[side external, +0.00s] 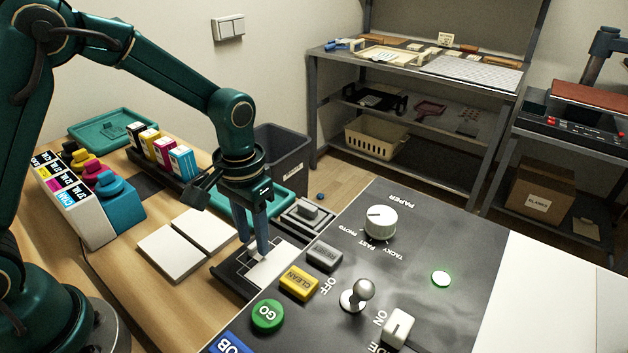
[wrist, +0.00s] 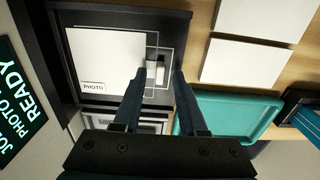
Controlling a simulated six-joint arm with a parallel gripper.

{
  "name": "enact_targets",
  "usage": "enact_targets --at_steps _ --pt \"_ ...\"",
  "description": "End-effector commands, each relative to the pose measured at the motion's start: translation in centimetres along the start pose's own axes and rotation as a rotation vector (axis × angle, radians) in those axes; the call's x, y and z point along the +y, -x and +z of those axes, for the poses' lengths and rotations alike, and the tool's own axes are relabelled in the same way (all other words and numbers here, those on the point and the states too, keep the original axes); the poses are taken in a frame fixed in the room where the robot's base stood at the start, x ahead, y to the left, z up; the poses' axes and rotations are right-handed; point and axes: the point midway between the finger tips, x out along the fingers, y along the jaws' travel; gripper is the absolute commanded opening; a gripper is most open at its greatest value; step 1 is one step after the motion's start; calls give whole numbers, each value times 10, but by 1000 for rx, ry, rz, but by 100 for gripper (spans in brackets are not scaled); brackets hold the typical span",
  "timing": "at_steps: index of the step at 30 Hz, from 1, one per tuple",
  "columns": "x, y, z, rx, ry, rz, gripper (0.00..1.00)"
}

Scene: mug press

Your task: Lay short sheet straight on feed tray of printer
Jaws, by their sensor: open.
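The feed tray (wrist: 120,18) is black with thin pale outlines, at the printer's front; it also shows in the side view (side external: 232,275). A short white sheet (wrist: 105,52) with a PHOTO label lies on the tray, its edges roughly parallel to the tray's. It shows partly behind my fingers in the side view (side external: 268,270). A small pale block (wrist: 156,72) sits at the sheet's right edge in the wrist view. My gripper (wrist: 162,75) is open, fingers pointing down over the tray beside the sheet, with nothing clearly held. Contact with the block cannot be told.
Two white stacks (side external: 172,250) (side external: 205,231) lie on the wooden table beside the tray. A teal tray (wrist: 228,115) is close by. The printer panel (side external: 420,270) has knobs, a lever and buttons. Ink cartridges (side external: 160,150) stand behind. The screen (wrist: 18,105) reads READY and PHOTO.

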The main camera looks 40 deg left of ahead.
Motion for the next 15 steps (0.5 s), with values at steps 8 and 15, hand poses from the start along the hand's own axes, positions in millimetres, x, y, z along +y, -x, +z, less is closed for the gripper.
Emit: enact_targets --at_steps 8,15 --pt "0 54 -2 11 0 1 41" --pt "0 98 -1 6 0 0 41"
